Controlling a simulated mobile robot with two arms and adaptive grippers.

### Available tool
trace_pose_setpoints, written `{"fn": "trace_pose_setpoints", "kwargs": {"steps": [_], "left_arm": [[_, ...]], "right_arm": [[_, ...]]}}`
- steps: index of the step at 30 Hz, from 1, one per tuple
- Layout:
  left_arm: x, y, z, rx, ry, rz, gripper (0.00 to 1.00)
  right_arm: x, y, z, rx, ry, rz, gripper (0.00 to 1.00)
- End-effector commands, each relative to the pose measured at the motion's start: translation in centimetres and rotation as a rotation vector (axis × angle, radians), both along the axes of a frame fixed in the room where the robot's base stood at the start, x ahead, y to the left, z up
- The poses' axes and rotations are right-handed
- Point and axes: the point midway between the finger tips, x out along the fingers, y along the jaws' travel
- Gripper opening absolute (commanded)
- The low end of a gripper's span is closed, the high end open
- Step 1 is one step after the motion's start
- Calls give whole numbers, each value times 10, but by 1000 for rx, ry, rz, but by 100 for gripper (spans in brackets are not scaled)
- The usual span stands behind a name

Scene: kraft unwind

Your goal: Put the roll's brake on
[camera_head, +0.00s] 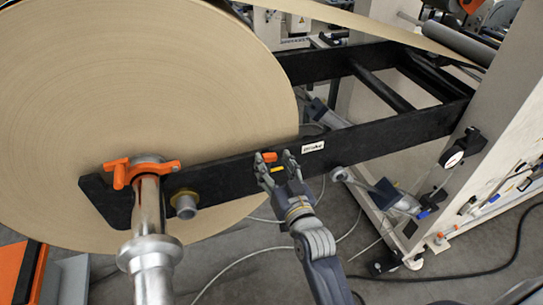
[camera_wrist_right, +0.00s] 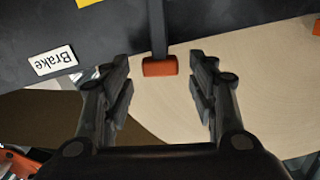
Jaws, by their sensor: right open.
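The brake lever is black with an orange end (camera_head: 269,157), at the upper edge of the black arm of the unwind stand. In the right wrist view its orange end (camera_wrist_right: 160,67) shows between my open fingers, with a gap on both sides. My right gripper (camera_head: 277,163) is open and empty, right at the lever in the head view; it also shows in the right wrist view (camera_wrist_right: 163,83). A white "Brake" label (camera_wrist_right: 53,61) is on the arm beside the lever. The large kraft roll (camera_head: 150,75) is behind. My left gripper is not in view.
The black arm (camera_head: 385,138) runs from the roll's core to the pale machine frame (camera_head: 505,110) at right. An orange clamp (camera_head: 125,172) sits by the metal shaft (camera_head: 148,205) at left. Cables cross the grey floor.

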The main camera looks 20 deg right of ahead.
Motion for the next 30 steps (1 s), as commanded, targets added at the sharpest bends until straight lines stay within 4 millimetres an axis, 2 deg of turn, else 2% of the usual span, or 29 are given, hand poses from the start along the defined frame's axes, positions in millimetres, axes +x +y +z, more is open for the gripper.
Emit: {"fn": "trace_pose_setpoints", "kwargs": {"steps": [6, 14, 15, 22, 30], "left_arm": [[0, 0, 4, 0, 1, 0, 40], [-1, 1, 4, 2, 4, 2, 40], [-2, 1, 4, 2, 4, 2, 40], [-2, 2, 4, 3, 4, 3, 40], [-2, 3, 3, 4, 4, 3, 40]], "right_arm": [[18, 1, 0, 0, 0, 0, 53], [19, 1, -1, 0, 0, 0, 53], [19, 1, -1, 0, 0, 0, 51], [19, 1, -1, 0, 1, 0, 0], [22, -3, -1, 15, 1, 0, 0]]}}
